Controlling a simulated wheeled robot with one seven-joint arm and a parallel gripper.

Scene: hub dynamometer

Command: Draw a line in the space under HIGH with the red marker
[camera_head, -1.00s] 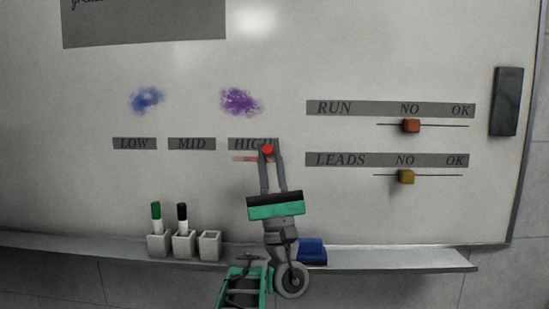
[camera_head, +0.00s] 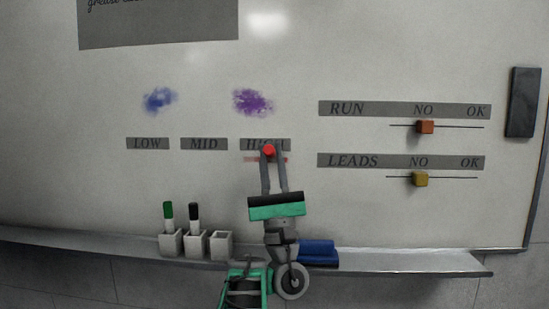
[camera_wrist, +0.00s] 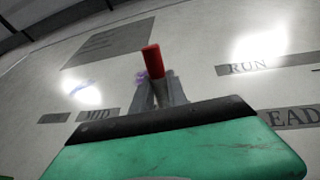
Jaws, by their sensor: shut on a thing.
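My gripper (camera_head: 270,153) is shut on the red marker (camera_head: 269,150), in front of the whiteboard just below the HIGH label (camera_head: 265,144). The marker's red end faces the head camera, and its tip is hidden. In the wrist view the marker (camera_wrist: 153,61) stands out between the fingers. A faint red line (camera_head: 252,159) lies on the board under HIGH and shows on both sides of the fingers. The fingers and marker cover part of the HIGH label.
LOW (camera_head: 147,144) and MID (camera_head: 204,144) labels are to the left. A blue smudge (camera_head: 160,99) and a purple smudge (camera_head: 252,102) are above. The ledge (camera_head: 400,263) holds green (camera_head: 168,216) and black (camera_head: 194,216) markers in holders, an empty holder (camera_head: 221,243) and a blue block (camera_head: 318,252).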

